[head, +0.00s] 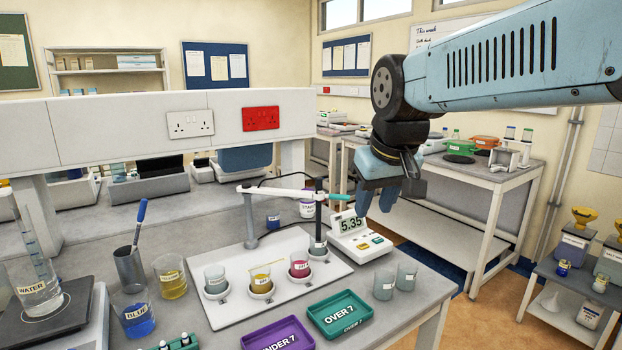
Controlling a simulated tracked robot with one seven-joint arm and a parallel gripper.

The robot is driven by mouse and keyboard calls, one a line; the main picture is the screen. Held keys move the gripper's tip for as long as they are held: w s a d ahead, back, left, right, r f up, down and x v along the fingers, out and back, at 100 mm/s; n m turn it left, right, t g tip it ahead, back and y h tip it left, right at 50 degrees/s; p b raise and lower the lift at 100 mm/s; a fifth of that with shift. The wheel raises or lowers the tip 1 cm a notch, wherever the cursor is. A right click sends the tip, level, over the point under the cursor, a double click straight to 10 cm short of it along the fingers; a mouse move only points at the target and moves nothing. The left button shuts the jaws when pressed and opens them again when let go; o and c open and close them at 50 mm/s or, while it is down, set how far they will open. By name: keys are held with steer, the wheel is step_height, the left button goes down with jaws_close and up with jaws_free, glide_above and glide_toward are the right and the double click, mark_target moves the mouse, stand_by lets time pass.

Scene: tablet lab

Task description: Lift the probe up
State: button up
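The probe (318,213) hangs upright from the end of a white swing arm (278,192) on a grey post. Its lower end goes down into a small grey-labelled cup (318,250) at the right of the row on a white board. A teal handle (339,196) sticks out to the right of the probe's top. The meter (357,236) beside it reads 5.35. My gripper (375,208) points down in front of and right of the teal handle, apart from it in the picture. Its blue fingers look parted, with nothing between them.
Three beakers with pale, yellow and red liquid stand on the white board (240,312). The green OVER 7 tray (340,312) and purple UNDER 7 tray (272,338) lie in front. A blue-liquid beaker (138,318) is at left.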

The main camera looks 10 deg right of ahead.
steer(key=shift+o, duration=0.5)
steer(key=w+r+n+g, duration=0.1)
steer(key=w+r, duration=0.2)
steer(key=w, duration=0.5)
steer(key=w+a+r+n+g, duration=0.1)
steer(key=w+r, duration=0.3)
steer(key=w, duration=0.4)
steer(key=shift+a+r+g, duration=0.2)
steer(key=shift+r+g, duration=0.05)
steer(key=shift+g, duration=0.05)
steer(key=n+g, duration=0.2)
glide_above(319, 177)
steer(key=f, duration=1.3)
steer(key=shift+w+f, duration=0.2)
steer(key=shift+f, duration=0.15)
steer(key=shift+c, duration=0.3)
jaws_close()
